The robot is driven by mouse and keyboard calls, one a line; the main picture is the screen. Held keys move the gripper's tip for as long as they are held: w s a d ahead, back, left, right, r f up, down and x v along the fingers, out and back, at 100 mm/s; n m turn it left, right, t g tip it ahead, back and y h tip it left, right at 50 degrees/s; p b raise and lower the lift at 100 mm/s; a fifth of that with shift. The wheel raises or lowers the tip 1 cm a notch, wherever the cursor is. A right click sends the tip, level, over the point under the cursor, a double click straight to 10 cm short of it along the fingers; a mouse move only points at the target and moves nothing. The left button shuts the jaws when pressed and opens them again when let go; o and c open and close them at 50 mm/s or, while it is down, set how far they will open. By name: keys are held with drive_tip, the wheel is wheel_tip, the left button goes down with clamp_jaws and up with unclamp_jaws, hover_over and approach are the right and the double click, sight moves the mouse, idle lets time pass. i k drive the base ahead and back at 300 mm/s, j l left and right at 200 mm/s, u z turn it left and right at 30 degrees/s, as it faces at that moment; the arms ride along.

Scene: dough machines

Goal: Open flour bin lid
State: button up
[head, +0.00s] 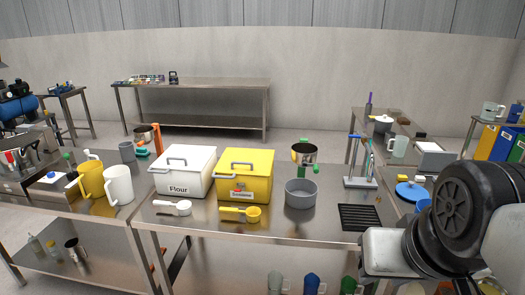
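The white flour bin (194,185), labelled "Flour", stands on the steel table in front of me. Its lid (193,155) appears closed, with a grey bar handle (168,162) at the front edge. A yellow bin (258,188) with a similar handle stands directly to its right. My arm comes in at the lower right, well away from the flour bin. No gripper fingers show.
A white scoop (179,208) and a yellow scoop (252,214) lie before the bins. A grey pot (300,195) and a black grate (358,217) are to the right. White (119,186) and yellow pitchers (91,181) stand left. Bare table (205,222) shows in front.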

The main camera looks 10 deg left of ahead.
sight(195, 159)
drive_tip(key=i+j, duration=0.2)
drive_tip(key=j, duration=0.2)
drive_tip(key=i+j, duration=0.15)
drive_tip(key=j, duration=0.3)
drive_tip(key=i+j, duration=0.2)
drive_tip(key=j, duration=0.2)
drive_tip(key=i+j, duration=0.2)
drive_tip(key=j, duration=0.25)
drive_tip(key=i+j, duration=0.2)
drive_tip(key=j, duration=0.2)
drive_tip(key=i+j, duration=0.15)
drive_tip(key=j, duration=0.3)
drive_tip(key=i+j, duration=0.2)
drive_tip(key=j, duration=0.2)
drive_tip(key=i+j, duration=0.2)
drive_tip(key=j, duration=0.25)
